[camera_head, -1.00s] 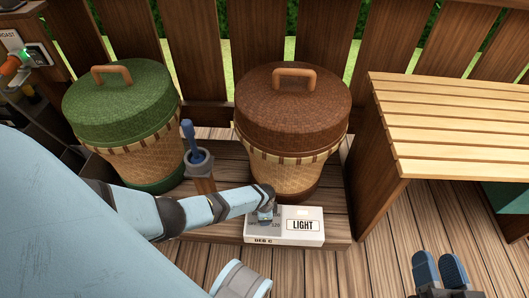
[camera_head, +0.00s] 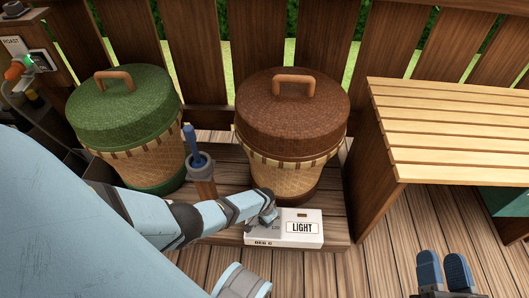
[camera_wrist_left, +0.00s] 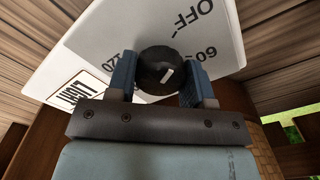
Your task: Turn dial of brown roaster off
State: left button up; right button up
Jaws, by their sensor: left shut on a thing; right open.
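The brown roaster (camera_head: 290,110) is a basket-like drum with a dark brown lid and tan handle, upright on a low wooden platform. At its front base is a white control box (camera_head: 285,240) labelled LIGHT. In the left wrist view, its black dial (camera_wrist_left: 157,66) has a short white mark, with OFF and 60 printed to its right and another number to its left. My left gripper (camera_wrist_left: 158,80) is shut on the dial, one blue finger on each side. In the head view, my left gripper (camera_head: 268,222) largely hides the dial. My right gripper (camera_head: 443,272) is open and empty, low at the right.
A green roaster (camera_head: 122,115) stands at the left. A blue-handled tool (camera_head: 191,140) stands in a holder between the roasters. A slatted wooden bench (camera_head: 450,130) is at the right, and a wooden fence (camera_head: 395,35) runs behind. Open deck lies between box and right gripper.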

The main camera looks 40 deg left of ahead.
jog(key=shift+w+r, duration=0.1)
jog(key=shift+r, duration=0.05)
pick_arm(q)
jog(key=o, duration=0.9)
pick_arm(e)
jog(key=shift+w+r, duration=0.15)
pick_arm(q)
jog(key=shift+r, duration=0.15)
notch_tip(320, 180, up, 4)
jog(key=p, duration=0.3)
jog(key=shift+r+p, duration=0.1)
jog(key=shift+p, duration=0.2)
notch_tip(320, 180, up, 9)
jog(key=p, duration=0.5)
jog(key=shift+r, duration=0.15)
pick_arm(e)
jog(key=s+d+f+g+h, duration=0.2)
jog(key=d+f+g+h, duration=0.2)
jog(key=f, duration=0.4)
jog(key=shift+d+m, duration=0.3)
jog(key=shift+d, duration=0.2)
